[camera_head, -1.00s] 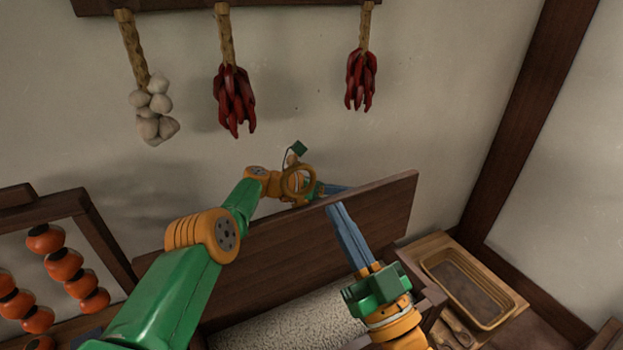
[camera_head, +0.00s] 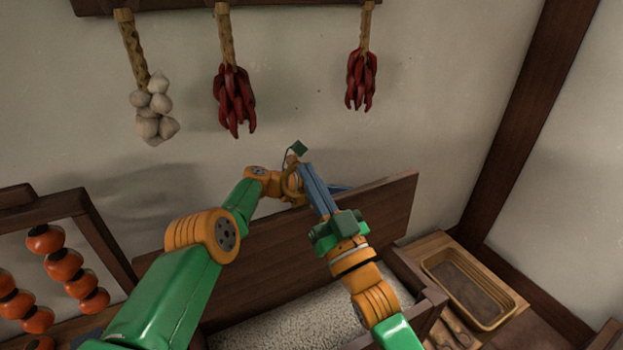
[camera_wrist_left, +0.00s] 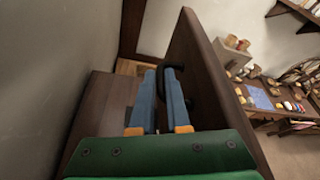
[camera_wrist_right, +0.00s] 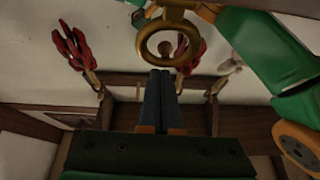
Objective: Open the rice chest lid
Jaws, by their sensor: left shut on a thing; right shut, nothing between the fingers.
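The rice chest lid (camera_head: 280,258) is a dark wooden board standing steeply raised. Below it the chest is open, with pale grainy rice (camera_head: 290,322) showing inside. My left gripper (camera_wrist_left: 162,72) is behind the lid, its blue fingers shut on the dark lid handle (camera_wrist_left: 183,68). In the head view the lid and my arm mostly hide that gripper. My right gripper (camera_head: 304,168) is shut and empty. Its fingers point up and away across the lid's top edge, near my left wrist. I cannot tell whether they touch the lid.
A tan rectangular tray (camera_head: 470,290) sits on the surface right of the chest. A dark frame with orange round fruit (camera_head: 45,240) stands at left. Garlic (camera_head: 152,112) and red chilli bunches (camera_head: 235,98) hang on the wall above. The wall is close behind the lid.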

